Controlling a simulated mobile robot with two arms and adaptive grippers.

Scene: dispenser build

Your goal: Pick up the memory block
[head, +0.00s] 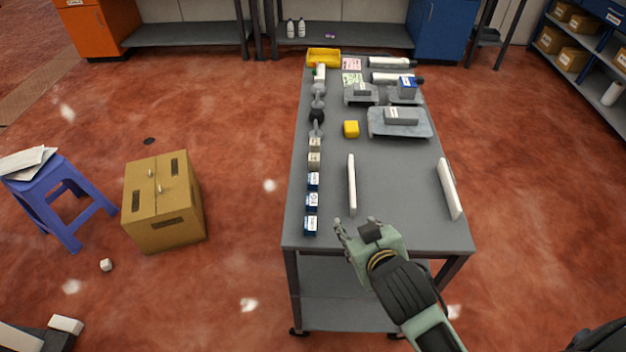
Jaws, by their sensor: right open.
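Several small blocks stand in a row along the left edge of the grey table (395,205): blue-and-white blocks (312,202) nearer me and beige blocks (314,158) behind them. I cannot tell from labels which one is the memory block. My right gripper (357,224) is open and empty at the table's front edge, to the right of the nearest blue-and-white block and apart from it. My left gripper is not in view.
A white bar (352,185) lies near the gripper and another white piece (449,188) near the right edge. Grey trays holding parts, including a large tray (385,131), stand farther back. Dark pieces (316,115) line the left edge.

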